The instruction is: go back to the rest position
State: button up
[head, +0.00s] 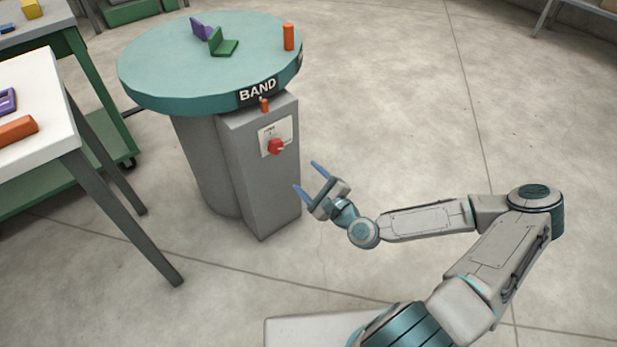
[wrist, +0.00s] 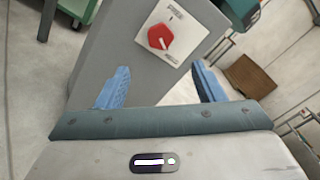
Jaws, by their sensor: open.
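My gripper (head: 308,179) is open and empty, with its two blue fingers spread. In the head view it hangs in the air just right of the grey control box of the winder, below the level of the turntable. In the wrist view the gripper (wrist: 163,88) faces the box front, and the red rotary knob (wrist: 160,37) on its white plate shows between and above the fingers. The same knob shows in the head view (head: 275,147), apart from the fingers. My arm is bent and reaches in from the lower right.
The round teal turntable (head: 160,66), marked BAND, carries a green bracket (head: 222,44), a purple bracket (head: 201,29) and an orange cylinder (head: 289,37). A white table (head: 50,135) with an orange block (head: 17,130) stands left. The floor right of the winder is clear.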

jog(key=s+d+r+n+g+h+p, duration=0.4)
jog(key=s+n+g+p, duration=0.4)
jog(key=n+g+p, duration=0.4)
jog(key=s+d+r+n+h+p, duration=0.1)
jog(key=d+r+n+h+p, duration=0.25)
jog(key=r, duration=0.45)
jog(key=s+d+r+n+h+p, duration=0.15)
jog(key=d+r+p, duration=0.25)
jog(key=r, duration=0.5)
jog(key=s+r+n+p, duration=0.1)
jog(key=s+r+p, duration=0.2)
jog(key=r, duration=0.7)
jog(key=s+a+r+n+p, duration=0.1)
jog(key=s+r+p, duration=0.3)
jog(key=r, duration=0.6)
jog(key=s+r+n+h+p, duration=0.1)
jog(key=s+r+p, duration=0.2)
jog(key=r, duration=0.7)
jog(key=shift+s+a+n+p, duration=0.2)
jog(key=shift+s+n+p, duration=0.15)
jog(key=shift+s, duration=0.25)
